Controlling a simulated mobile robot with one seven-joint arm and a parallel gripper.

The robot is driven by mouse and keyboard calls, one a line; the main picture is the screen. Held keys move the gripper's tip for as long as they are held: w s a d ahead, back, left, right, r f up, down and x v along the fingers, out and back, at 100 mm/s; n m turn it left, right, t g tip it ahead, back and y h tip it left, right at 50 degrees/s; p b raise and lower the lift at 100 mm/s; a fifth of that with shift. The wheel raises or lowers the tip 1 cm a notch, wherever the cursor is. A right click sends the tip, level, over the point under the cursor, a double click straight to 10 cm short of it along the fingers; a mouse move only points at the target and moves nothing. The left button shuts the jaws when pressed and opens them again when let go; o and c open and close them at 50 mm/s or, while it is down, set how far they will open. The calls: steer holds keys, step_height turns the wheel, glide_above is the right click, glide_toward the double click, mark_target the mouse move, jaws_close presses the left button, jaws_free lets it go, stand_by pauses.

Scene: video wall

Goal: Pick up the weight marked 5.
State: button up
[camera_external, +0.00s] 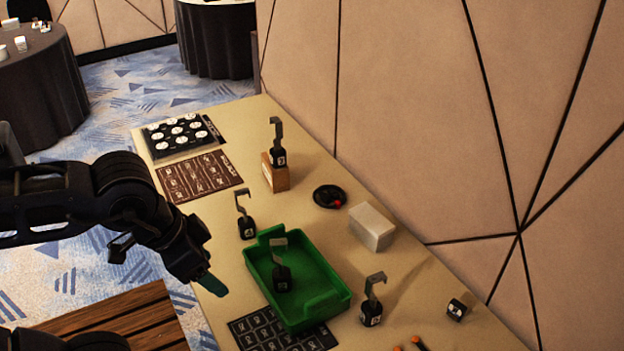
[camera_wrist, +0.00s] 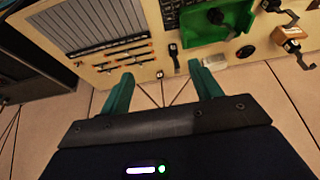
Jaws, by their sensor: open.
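Several black weights with grey hooks are in the external view. One stands on a wooden block (camera_external: 276,177), its dark body (camera_external: 279,157) on top. One weight (camera_external: 246,228) stands on the table left of the green tray, one (camera_external: 282,279) is inside the tray, and one (camera_external: 371,313) stands right of the tray. The white labels are too small to read, so I cannot tell which is marked 5. My gripper (camera_wrist: 162,88) is open and empty, its green fingers apart in the wrist view. In the external view a fingertip (camera_external: 212,285) shows by the table's near left edge.
The green tray (camera_external: 262,242) overlaps a dark grid card (camera_external: 262,330). A white box (camera_external: 371,227), a black dish (camera_external: 329,196) and a small black cube (camera_external: 457,308) lie toward the wall. A brown card (camera_external: 198,176) and a black board with white discs (camera_external: 180,133) are farther back.

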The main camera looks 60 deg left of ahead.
steer(key=shift+o, duration=0.5)
steer(key=shift+w, duration=0.1)
steer(key=n+g+h, duration=0.5)
steer(key=n, duration=1.2)
glide_above(377, 276)
steer(key=a, duration=0.3)
step_height(377, 276, down, 21)
steer(key=x, duration=0.5)
steer(key=shift+w+a+f, duration=0.1)
steer(key=shift+w+a, duration=0.15)
steer(key=shift+w, duration=0.15)
steer(key=shift+y, duration=0.3)
steer(key=shift+s+x, duration=0.15)
steer(key=shift+x, duration=1.15)
steer(key=shift+s+x, duration=0.2)
steer(key=shift+x, duration=1.1)
steer(key=shift+a, duration=0.15)
jaws_close()
